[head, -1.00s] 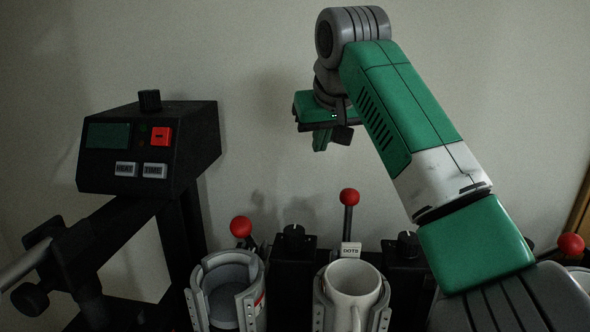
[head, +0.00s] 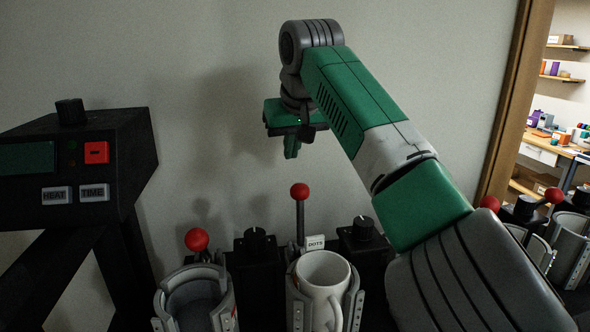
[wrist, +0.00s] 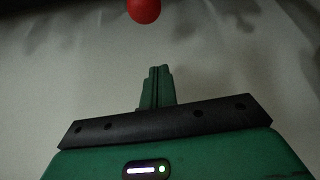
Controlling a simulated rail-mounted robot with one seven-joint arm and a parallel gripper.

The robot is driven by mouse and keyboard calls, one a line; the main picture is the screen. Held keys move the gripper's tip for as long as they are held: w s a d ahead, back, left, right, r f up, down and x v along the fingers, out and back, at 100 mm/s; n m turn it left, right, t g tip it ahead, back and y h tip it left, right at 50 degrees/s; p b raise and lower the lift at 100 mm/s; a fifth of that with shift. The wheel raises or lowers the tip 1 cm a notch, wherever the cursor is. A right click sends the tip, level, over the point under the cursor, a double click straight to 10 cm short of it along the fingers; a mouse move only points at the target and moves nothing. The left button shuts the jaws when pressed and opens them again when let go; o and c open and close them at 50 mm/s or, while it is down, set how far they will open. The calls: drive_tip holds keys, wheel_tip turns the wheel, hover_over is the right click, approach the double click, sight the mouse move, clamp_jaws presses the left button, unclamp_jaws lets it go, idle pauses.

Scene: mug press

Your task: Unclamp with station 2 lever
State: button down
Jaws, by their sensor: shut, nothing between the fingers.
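The middle station, labelled DOTS, has a lever (head: 299,191) with a red ball knob, standing upright. A white mug (head: 324,275) stands in that station's grey clamp (head: 297,300), which wraps its sides. No station number is readable. The left station's lever (head: 196,239) has a red knob and leans over beside a grey clamp (head: 165,310) that looks empty. My gripper (head: 291,154) is shut and empty, pointing down above and slightly left of the middle lever's knob in the head view. In the wrist view my shut fingers (wrist: 157,72) point toward a red knob (wrist: 144,10), apart from it.
A black press control box (head: 75,160) with HEAT and TIME buttons stands at left. Black dials (head: 256,242) sit between stations. More clamps and red-knobbed levers (head: 554,195) stand at right, partly behind my arm. A doorway shows shelves beyond. The wall behind is bare.

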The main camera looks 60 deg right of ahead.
drive_tip(key=p+x, duration=0.1)
drive_tip(key=x, duration=0.3)
drive_tip(key=shift+d+f, duration=0.15)
drive_tip(key=shift+f, duration=0.15)
drive_tip(key=shift+s+a+f, duration=0.15)
drive_tip(key=shift+s+a, duration=0.55)
drive_tip(key=shift+s+a+f, duration=0.15)
drive_tip(key=shift+s+a, duration=0.5)
drive_tip(key=shift+f, duration=0.1)
